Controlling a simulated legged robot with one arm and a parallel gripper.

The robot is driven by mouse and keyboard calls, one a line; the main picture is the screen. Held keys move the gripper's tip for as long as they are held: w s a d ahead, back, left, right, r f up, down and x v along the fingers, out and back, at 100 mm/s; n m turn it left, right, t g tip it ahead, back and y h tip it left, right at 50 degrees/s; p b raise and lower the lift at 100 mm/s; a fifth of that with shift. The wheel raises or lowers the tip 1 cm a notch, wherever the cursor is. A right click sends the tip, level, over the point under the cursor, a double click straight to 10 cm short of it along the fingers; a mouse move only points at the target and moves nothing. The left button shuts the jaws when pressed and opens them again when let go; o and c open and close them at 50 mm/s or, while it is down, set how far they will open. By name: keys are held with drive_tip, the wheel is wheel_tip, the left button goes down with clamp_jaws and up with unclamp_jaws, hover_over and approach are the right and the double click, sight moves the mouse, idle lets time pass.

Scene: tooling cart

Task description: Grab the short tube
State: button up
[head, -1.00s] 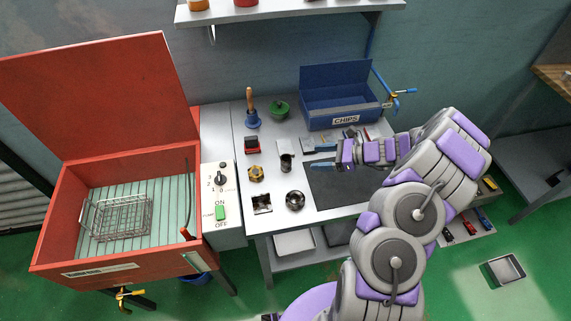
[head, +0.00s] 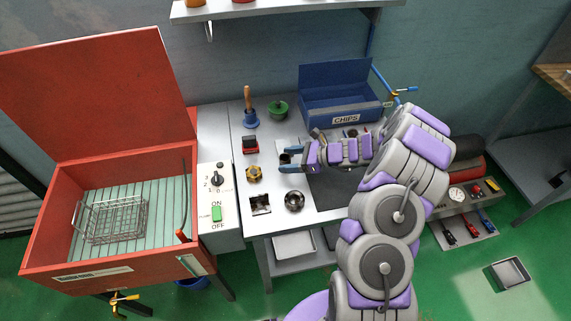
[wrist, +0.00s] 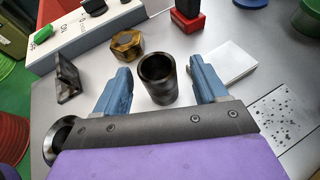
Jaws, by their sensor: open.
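The short tube (wrist: 158,80) is a dark, hollow metal cylinder standing upright on the grey bench, its open top facing up. In the wrist view it stands between the two blue fingers of my gripper (wrist: 160,70), with a visible gap on each side. The fingers are open and hold nothing. In the head view my gripper (head: 286,159) reaches leftward over the bench with its fingertips around the tube (head: 285,160), which is partly hidden there.
A brass hex nut (wrist: 127,45) and a red block (wrist: 188,22) sit beyond the tube. A dark bracket (wrist: 67,78) and a black ring (wrist: 60,138) are to its left. A white plate (wrist: 234,64) lies right. A blue chips bin (head: 342,112) stands behind.

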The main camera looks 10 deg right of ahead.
drive_tip(key=shift+c, duration=0.3)
drive_tip(key=c, duration=1.2)
drive_tip(key=shift+r, duration=0.15)
